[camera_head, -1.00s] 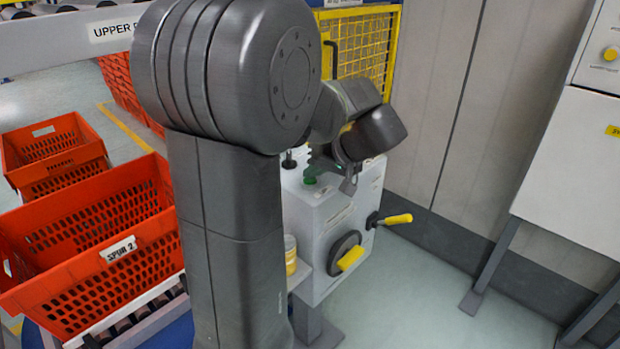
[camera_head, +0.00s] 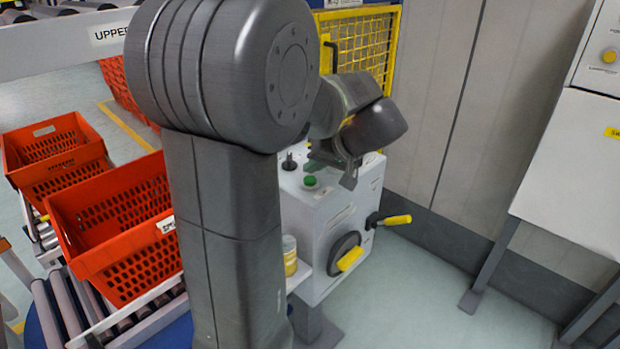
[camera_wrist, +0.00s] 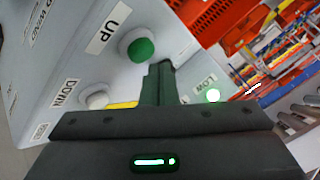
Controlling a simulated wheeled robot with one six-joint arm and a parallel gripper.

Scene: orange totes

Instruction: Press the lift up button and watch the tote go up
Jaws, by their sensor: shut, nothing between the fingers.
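The control box (camera_head: 325,215) is a pale box with a green button (camera_head: 310,181) on top. In the wrist view the green button (camera_wrist: 140,48) sits by the label UP (camera_wrist: 108,28). A white button (camera_wrist: 97,100) sits by the label DOWN (camera_wrist: 66,92). My gripper (camera_head: 335,165) is shut and empty above the box top, apart from the green button. Its shut fingers (camera_wrist: 158,82) show beside that button in the wrist view. The orange tote (camera_head: 115,235) with a partly hidden label stands on rollers at left; my arm hides its right side.
A lit lamp (camera_wrist: 213,95) is on the box. A handwheel (camera_head: 345,252) and yellow-handled lever (camera_head: 392,220) stick out of the box. A yellow-labelled jar (camera_head: 290,257) stands beside it. Another orange tote (camera_head: 55,155) is behind. A yellow mesh guard (camera_head: 362,45) stands at the back.

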